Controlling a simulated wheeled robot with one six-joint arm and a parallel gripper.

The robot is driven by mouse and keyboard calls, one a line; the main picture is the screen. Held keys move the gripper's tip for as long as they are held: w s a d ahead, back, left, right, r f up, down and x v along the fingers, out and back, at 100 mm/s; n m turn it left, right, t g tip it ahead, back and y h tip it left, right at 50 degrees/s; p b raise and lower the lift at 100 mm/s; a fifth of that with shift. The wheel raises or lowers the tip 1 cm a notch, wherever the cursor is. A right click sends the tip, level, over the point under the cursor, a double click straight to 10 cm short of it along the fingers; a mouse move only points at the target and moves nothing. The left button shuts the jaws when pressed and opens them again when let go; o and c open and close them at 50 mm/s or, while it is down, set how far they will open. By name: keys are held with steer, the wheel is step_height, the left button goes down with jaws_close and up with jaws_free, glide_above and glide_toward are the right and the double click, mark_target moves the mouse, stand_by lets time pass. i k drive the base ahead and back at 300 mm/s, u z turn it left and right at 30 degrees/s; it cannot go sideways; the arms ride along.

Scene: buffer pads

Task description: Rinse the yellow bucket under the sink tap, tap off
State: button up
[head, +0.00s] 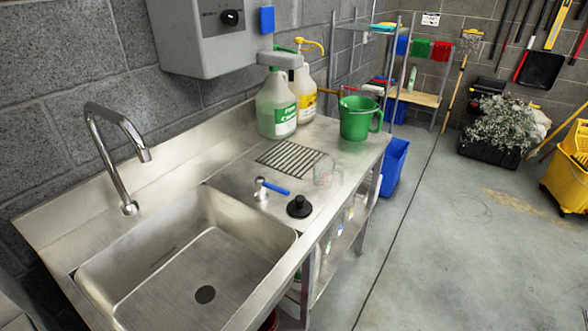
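The steel sink (190,270) fills the lower left, with a dark round drain (205,294) in its empty basin. The chrome sink tap (118,120) arches over the basin's back left, and no water shows under its spout. A small valve with a blue lever (272,187) stands on the counter right of the basin. A yellow wheeled mop bucket (567,180) is on the floor, cut off by the right edge; I cannot tell if it is the task's bucket. No other yellow bucket shows. My gripper is not in view.
The counter (225,180) holds a black stopper (299,206), a faint clear object (327,172), a drain grate (289,158), a green bucket (358,118) and jugs (277,104). A blue bin (393,166) stands beyond.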

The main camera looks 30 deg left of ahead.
mark_target(260, 183)
steer(key=u, duration=0.45)
steer(key=i, duration=1.05)
steer(key=u, duration=1.1)
steer(key=i, duration=0.3)
steer(key=u, duration=0.25)
